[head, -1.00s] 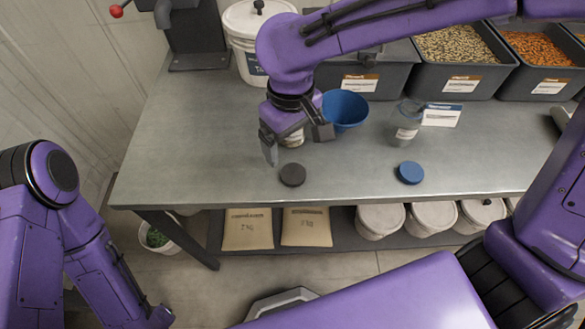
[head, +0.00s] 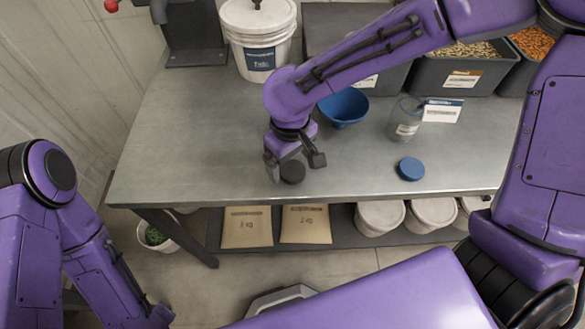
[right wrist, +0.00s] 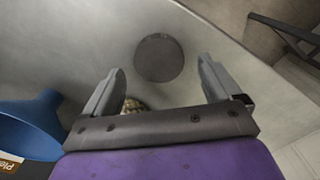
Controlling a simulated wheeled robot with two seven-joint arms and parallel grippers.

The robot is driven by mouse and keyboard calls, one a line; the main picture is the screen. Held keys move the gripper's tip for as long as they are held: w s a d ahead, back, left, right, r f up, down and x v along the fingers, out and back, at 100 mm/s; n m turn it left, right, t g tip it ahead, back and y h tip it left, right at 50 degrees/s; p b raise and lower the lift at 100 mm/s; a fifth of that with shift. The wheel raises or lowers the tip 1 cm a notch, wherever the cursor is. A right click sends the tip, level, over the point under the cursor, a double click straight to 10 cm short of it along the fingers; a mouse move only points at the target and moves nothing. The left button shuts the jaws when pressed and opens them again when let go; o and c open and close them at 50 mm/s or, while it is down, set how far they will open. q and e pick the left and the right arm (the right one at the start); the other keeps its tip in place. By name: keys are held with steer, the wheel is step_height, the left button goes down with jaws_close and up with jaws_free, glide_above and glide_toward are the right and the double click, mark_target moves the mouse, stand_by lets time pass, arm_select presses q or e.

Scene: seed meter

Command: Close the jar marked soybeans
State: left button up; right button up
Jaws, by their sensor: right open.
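My right gripper (head: 295,166) is open and empty. It is just above a dark round lid (head: 292,173) that lies flat near the table's front edge. In the right wrist view, the lid (right wrist: 159,58) shows between and slightly beyond the open fingertips. A jar with pale seeds (right wrist: 133,104) shows partly beside the left finger in that view; my gripper hides it in the head view. Another clear jar (head: 404,121), open at the top, stands to the right. A blue lid (head: 411,169) lies in front of it. I cannot read the jar labels. My left gripper is out of view.
A blue bowl or funnel (head: 343,106) stands behind my right gripper. A small sign (head: 442,112) is beside the clear jar. A white bucket (head: 258,45) and grey seed bins (head: 455,75) line the back. The table's left part is clear.

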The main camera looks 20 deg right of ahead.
steer(key=shift+f, duration=0.75)
steer(key=c, duration=1.1)
steer(key=shift+r, duration=0.1)
